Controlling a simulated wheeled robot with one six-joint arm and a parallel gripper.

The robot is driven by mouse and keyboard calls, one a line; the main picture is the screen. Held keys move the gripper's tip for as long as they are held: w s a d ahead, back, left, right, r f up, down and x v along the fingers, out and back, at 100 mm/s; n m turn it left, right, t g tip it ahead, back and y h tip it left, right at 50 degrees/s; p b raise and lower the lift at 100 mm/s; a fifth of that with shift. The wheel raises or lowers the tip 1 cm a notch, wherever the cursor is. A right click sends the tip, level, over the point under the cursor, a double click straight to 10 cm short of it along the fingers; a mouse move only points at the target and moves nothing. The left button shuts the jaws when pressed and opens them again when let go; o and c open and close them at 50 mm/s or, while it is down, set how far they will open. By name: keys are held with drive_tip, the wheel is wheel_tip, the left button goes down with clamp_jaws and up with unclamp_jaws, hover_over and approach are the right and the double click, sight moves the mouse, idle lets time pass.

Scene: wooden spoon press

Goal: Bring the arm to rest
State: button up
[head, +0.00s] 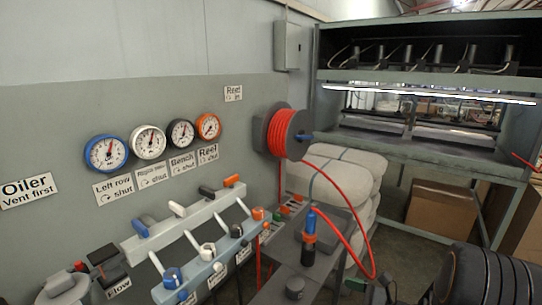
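I cannot make out my gripper or my arm with certainty in the head view. A blue-and-orange tool with a dark lower part (309,240) stands upright on the grey bench (270,291). A red hose (344,192) hangs from the reel (288,132), loops down, and comes back up towards this tool. Nothing is seen gripping the tool or the hose.
Several gauges, a blue one (106,153) leftmost, hang on the wall. Below them is a pale valve manifold (198,267) with coloured handles. Pale sacks (338,182), a steel press frame (425,165), a cardboard box (437,208) and a black striped cylinder (488,275) fill the right.

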drive_tip(key=s+a+r+n+g+h+p, duration=0.2)
drive_tip(key=s+n+g+h+p, duration=0.35)
drive_tip(key=s+n+g, duration=0.5)
wheel_tip(320, 180, up, 20)
drive_tip(key=s+a+n+t+h+p, duration=0.2)
drive_tip(key=n+t+h+p, duration=0.3)
drive_tip(key=n, duration=0.8)
drive_tip(key=h+p, duration=0.2)
drive_tip(key=h, duration=0.1)
drive_tip(key=shift+f+t, duration=0.25)
drive_tip(key=shift+t, duration=0.1)
drive_tip(key=shift+h, duration=0.25)
drive_tip(key=shift+c, duration=0.5)
